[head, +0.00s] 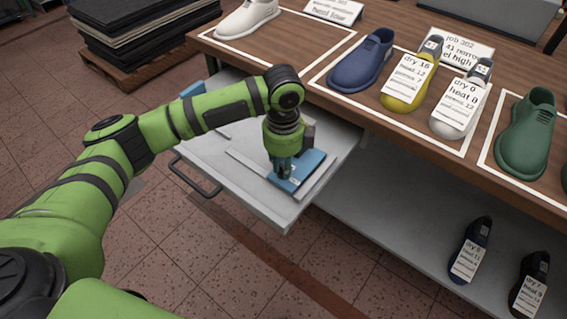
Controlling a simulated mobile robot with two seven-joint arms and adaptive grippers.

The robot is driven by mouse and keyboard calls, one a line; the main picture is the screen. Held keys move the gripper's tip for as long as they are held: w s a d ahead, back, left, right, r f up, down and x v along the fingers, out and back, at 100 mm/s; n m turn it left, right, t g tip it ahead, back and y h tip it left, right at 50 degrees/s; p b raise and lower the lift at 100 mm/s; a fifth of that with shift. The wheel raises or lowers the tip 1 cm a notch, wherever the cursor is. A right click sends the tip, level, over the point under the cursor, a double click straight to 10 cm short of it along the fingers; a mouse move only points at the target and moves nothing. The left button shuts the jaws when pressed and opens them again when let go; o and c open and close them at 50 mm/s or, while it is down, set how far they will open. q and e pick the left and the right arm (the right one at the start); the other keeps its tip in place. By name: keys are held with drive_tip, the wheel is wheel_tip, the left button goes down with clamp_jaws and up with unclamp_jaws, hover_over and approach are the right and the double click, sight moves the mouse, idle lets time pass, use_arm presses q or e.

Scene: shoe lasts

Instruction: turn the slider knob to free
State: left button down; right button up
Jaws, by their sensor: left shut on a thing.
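My left gripper (284,170) points down into a pulled-out grey drawer (232,181). It is shut on a blue flat piece (308,166) with a small white label, which lies on a pale board in the drawer. The fingertips are small and dark here, so the exact grip is hard to see. I cannot make out a slider knob or a free marking; the gripper covers part of the blue piece. My right gripper is not in view.
The wooden bench (300,50) carries a white, a blue, a yellow, a white-grey and a green shoe last in white outlined areas. Tagged dark lasts (470,248) stand on the lower shelf (400,215). Dark sheets (140,30) are stacked on a pallet. The tiled floor before the drawer is clear.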

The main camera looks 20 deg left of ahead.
use_arm(q)
drive_tip(key=shift+r+p, duration=0.15)
drive_tip(key=shift+p, duration=0.45)
drive_tip(key=n+p, duration=0.2)
drive_tip(key=p, duration=0.1)
drive_tip(key=n+p, duration=0.1)
drive_tip(key=p, duration=0.2)
drive_tip(key=n+p, duration=0.2)
drive_tip(key=p, duration=0.1)
drive_tip(key=shift+d+r+n, duration=0.2)
drive_tip(key=shift+r+n, duration=0.05)
drive_tip(key=shift+n, duration=0.05)
drive_tip(key=n+p, duration=0.3)
drive_tip(key=p, duration=0.1)
drive_tip(key=n+p, duration=0.4)
drive_tip(key=shift+w+d+f+p, duration=0.1)
drive_tip(key=shift+w+f+p, duration=0.05)
drive_tip(key=shift+p, duration=0.15)
drive_tip(key=n+p, duration=0.2)
drive_tip(key=n, duration=0.1)
drive_tip(key=shift+w+f, duration=0.1)
drive_tip(key=shift+w+f+n+p, duration=0.1)
drive_tip(key=shift+n+p, duration=0.6)
drive_tip(key=shift+n, duration=0.4)
drive_tip(key=c, duration=1.1)
unclamp_jaws()
drive_tip(key=shift+c, duration=0.2)
